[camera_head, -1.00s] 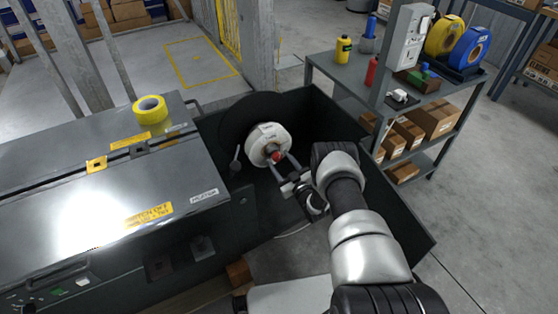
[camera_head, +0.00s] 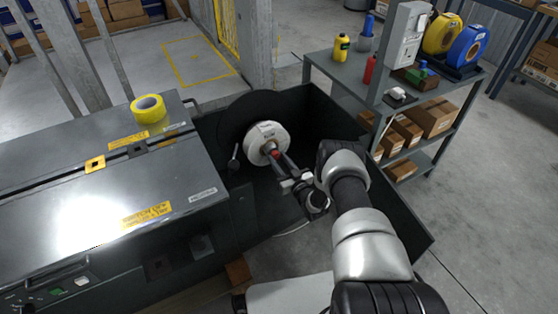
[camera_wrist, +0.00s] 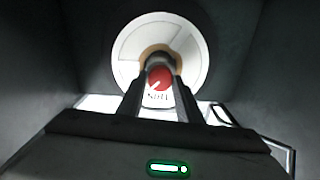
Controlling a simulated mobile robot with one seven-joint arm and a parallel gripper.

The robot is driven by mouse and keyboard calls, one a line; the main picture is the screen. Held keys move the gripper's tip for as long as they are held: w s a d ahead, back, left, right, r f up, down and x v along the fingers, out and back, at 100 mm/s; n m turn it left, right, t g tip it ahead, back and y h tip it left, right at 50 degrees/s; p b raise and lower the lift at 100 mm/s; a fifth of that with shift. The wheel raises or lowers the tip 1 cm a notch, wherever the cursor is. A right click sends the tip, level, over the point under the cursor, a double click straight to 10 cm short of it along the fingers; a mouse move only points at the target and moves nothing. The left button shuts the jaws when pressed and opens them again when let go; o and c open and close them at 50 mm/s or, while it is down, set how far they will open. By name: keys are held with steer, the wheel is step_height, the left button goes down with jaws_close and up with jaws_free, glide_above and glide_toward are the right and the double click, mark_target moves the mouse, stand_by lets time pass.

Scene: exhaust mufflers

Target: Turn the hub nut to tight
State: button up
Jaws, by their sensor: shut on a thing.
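The hub nut (camera_wrist: 160,82) is red with a white mark and lettering on its face. It sits at the centre of a white reel (camera_wrist: 130,60) on a dark round plate (camera_head: 232,118). In the head view the red nut (camera_head: 274,153) shows only as a small patch by my fingertips. My gripper (camera_wrist: 158,88) points straight at the hub, with one finger on each side of the nut, shut on it. In the head view my gripper (camera_head: 276,157) reaches in from the lower right. The fingers cover the nut's sides.
Dark box walls (camera_head: 400,205) surround the reel on the right and back. A small lever with a knob (camera_head: 234,164) stands left of the reel. A grey machine cabinet (camera_head: 100,195) carries a yellow tape roll (camera_head: 149,109). A shelf unit (camera_head: 350,75) stands behind right.

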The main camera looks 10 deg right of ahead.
steer(key=m, duration=0.5)
steer(key=shift+m, duration=2.2)
steer(key=shift+w+r, duration=0.1)
steer(key=o, duration=1)
steer(key=shift+o, duration=0.2)
steer(key=shift+s, duration=0.2)
